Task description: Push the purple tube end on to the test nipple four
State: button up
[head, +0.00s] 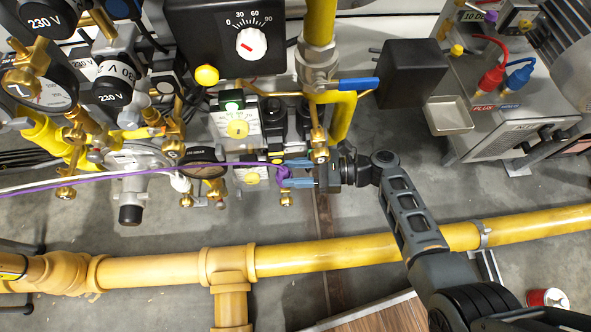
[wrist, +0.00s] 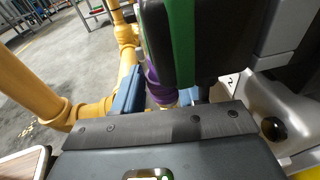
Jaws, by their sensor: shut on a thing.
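My gripper (head: 297,175) reaches in from the right in the head view, and its blue fingers are shut on the purple tube end (head: 283,175). The purple tube (head: 225,164) runs from there to the left edge of the picture. A small brass fitting (head: 286,199) shows just below the purple end; I cannot tell whether they touch. In the wrist view, the purple end (wrist: 153,80) shows between the blue fingers, partly behind a dark body with a green stripe.
A black box with a dial (head: 251,42) and a blue-handled valve (head: 345,85) stand above my gripper. A thick yellow pipe (head: 330,255) crosses below it. Gauges and brass fittings crowd the left. A grey test unit (head: 500,110) stands at the right.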

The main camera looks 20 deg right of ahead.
jog(key=shift+f, duration=0.25)
jog(key=shift+f+b, duration=0.35)
jog(key=shift+b, duration=0.05)
jog(key=shift+f+b, duration=0.5)
jog(key=shift+f, duration=0.2)
jog(key=shift+f, duration=0.3)
jog(key=o, duration=1.2)
jog(key=shift+c, duration=0.2)
jog(key=shift+p+v, duration=0.8)
jog(key=shift+v, duration=3.1)
